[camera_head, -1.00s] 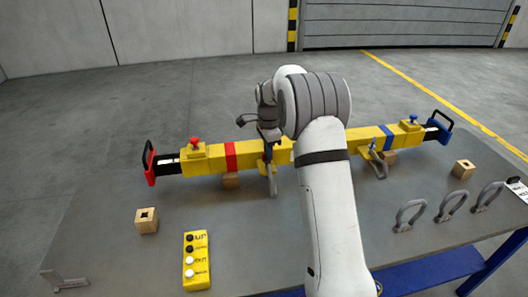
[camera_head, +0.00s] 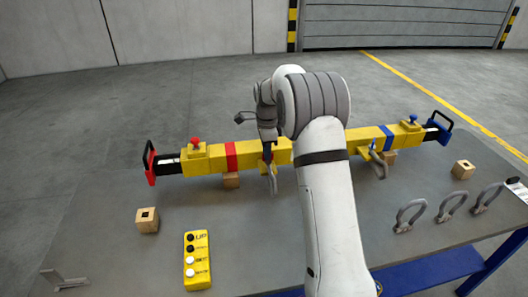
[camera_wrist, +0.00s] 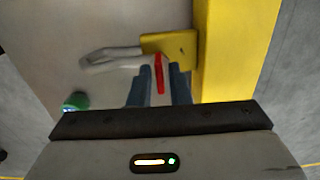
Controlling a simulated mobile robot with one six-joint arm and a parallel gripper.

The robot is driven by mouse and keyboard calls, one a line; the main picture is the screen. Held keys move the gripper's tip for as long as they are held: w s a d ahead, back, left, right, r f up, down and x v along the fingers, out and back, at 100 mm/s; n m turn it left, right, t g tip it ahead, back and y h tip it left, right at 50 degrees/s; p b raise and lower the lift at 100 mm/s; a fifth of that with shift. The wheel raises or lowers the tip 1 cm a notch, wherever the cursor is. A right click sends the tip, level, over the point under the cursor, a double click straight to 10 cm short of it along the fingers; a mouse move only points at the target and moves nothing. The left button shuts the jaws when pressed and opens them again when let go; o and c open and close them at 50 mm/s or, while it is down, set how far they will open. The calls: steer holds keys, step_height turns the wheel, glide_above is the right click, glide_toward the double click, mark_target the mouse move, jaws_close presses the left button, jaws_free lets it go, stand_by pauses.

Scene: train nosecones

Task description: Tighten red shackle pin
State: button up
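The red shackle pin (camera_wrist: 158,72) shows in the wrist view between the two dark blue fingers of my gripper (camera_wrist: 160,84). Slim gaps show on both sides of the pin, so the fingers look open around it. The grey shackle (camera_wrist: 108,57) extends left from the yellow lug (camera_wrist: 172,43). In the head view my gripper (camera_head: 267,154) points down over this shackle (camera_head: 272,181), at the front of the yellow beam (camera_head: 210,160). The pin's threaded part is hidden.
A second shackle (camera_head: 378,165) hangs near the blue band. Several loose shackles (camera_head: 449,205) stand at the right. Wooden blocks (camera_head: 147,221) and a yellow button box (camera_head: 197,260) are on the grey table (camera_head: 110,250). The front middle is partly blocked by my arm.

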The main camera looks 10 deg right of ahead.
steer(key=shift+o, duration=1.1)
steer(key=shift+d+f, duration=0.1)
steer(key=shift+d, duration=0.05)
steer(key=shift+r+b, duration=0.35)
steer(key=shift+r, duration=3.55)
steer(key=s+r+n+t, duration=0.1)
steer(key=s+r+n, duration=0.3)
steer(key=s, duration=0.5)
steer(key=s+r+n+t, duration=0.1)
steer(key=s+r+n, duration=0.3)
steer(key=s, duration=0.5)
steer(key=s+f+n, duration=0.2)
steer(key=s+n, duration=0.3)
steer(key=s, duration=0.5)
steer(key=s+a+f+n+t, duration=0.1)
steer(key=s+f+n, duration=0.2)
steer(key=s, duration=0.7)
steer(key=shift+f+n, duration=0.3)
steer(key=shift+n, duration=0.8)
